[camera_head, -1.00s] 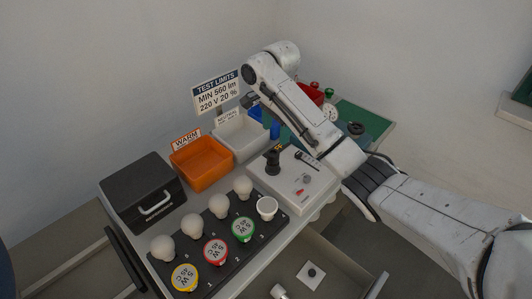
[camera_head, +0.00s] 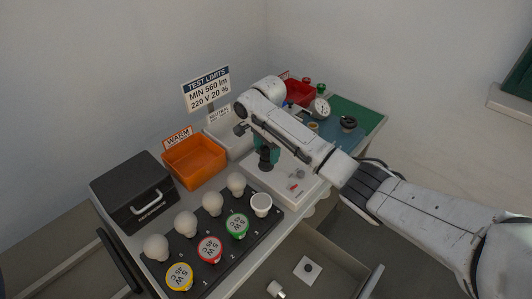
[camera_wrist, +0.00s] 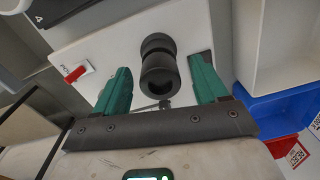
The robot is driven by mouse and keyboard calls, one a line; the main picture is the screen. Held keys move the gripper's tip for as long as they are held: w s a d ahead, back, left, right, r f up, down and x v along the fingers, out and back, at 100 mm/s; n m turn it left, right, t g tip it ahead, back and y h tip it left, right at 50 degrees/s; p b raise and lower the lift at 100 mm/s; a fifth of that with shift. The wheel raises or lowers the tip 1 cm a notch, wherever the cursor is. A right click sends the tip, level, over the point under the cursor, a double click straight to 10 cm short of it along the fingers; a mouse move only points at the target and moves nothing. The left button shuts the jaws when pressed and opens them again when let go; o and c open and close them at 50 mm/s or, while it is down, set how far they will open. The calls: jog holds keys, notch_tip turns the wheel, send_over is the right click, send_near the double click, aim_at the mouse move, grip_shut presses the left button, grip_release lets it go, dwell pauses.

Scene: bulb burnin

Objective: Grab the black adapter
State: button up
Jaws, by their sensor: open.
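The black adapter (camera_wrist: 158,62), as I take it, is a dark stepped cylinder standing on the white tester box (camera_wrist: 95,48). In the head view the adapter (camera_head: 265,158) is partly covered by my gripper (camera_head: 263,148), which points down over it. In the wrist view my gripper (camera_wrist: 163,64) is open, with one green finger on each side of the adapter. A gap shows on both sides there, so neither finger appears to touch it. How deep the fingers reach around it is hard to tell.
A black rack (camera_head: 218,245) with several bulbs lies in front left. Orange (camera_head: 196,160) and white bins stand behind, and a black case (camera_head: 133,193) is at left. A red switch (camera_wrist: 76,73) is on the tester. An open drawer (camera_head: 335,265) lies below.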

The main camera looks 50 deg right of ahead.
jog(key=c, duration=1.1)
jog(key=shift+r, duration=0.1)
jog(key=shift+c, duration=0.2)
